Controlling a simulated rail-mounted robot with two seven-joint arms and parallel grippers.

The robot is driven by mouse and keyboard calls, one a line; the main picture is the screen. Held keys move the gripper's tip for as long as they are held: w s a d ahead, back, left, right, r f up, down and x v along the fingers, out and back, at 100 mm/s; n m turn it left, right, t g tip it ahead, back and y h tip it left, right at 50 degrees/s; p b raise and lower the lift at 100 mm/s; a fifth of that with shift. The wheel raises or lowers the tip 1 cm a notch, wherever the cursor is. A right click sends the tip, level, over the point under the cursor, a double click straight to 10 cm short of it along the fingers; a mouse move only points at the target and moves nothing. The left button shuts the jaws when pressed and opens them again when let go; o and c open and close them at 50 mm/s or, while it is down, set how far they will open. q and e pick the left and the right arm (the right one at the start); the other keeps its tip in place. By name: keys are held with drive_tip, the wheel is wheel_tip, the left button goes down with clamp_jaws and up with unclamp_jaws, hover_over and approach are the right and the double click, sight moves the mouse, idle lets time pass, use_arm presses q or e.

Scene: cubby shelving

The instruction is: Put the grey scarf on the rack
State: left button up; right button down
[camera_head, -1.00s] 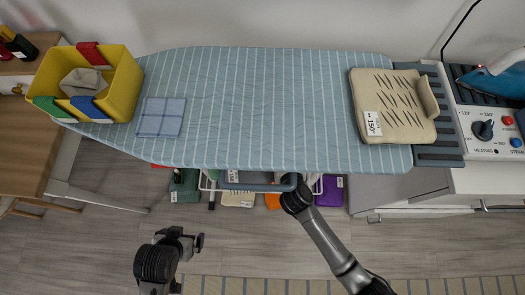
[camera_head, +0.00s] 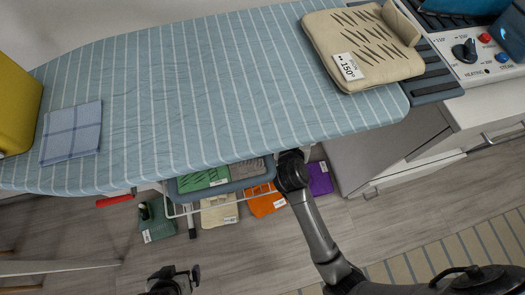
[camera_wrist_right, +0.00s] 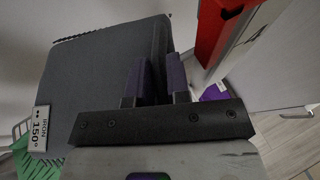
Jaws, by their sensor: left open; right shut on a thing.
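The grey scarf (camera_wrist_right: 98,75) is a folded dark grey cloth with an "IRON 150°" tag in the right wrist view. My right gripper (camera_wrist_right: 160,80) is shut with its two fingers on the scarf's right edge. In the head view the grey scarf (camera_head: 247,169) shows partly under the ironing board's front edge, beside a green cloth (camera_head: 204,179). A blue-grey rim (camera_head: 222,187) and the white wire rack (camera_head: 180,212) show there too. The right fingertips are hidden in the head view. My left gripper (camera_head: 182,273) is open and empty at the bottom, away from the scarf.
The ironing board (camera_head: 200,90) overhangs the work area. A beige pad (camera_head: 365,45) and a blue checked cloth (camera_head: 72,132) lie on it. Orange (camera_head: 265,200), purple (camera_head: 319,178) and cream (camera_head: 219,211) cloths show below. A white cabinet (camera_head: 400,160) stands at right.

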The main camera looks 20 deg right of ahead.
wheel_tip(320, 180, down, 10)
drive_tip(key=b, duration=0.7)
use_arm(q)
wheel_tip(320, 180, down, 7)
drive_tip(key=shift+d+f, duration=0.15)
drive_tip(key=shift+d, duration=0.05)
use_arm(e)
drive_tip(key=shift+d, duration=0.1)
drive_tip(key=c, duration=1.4)
unclamp_jaws()
drive_tip(key=o, duration=0.3)
use_arm(q)
drive_tip(key=shift+a, duration=0.25)
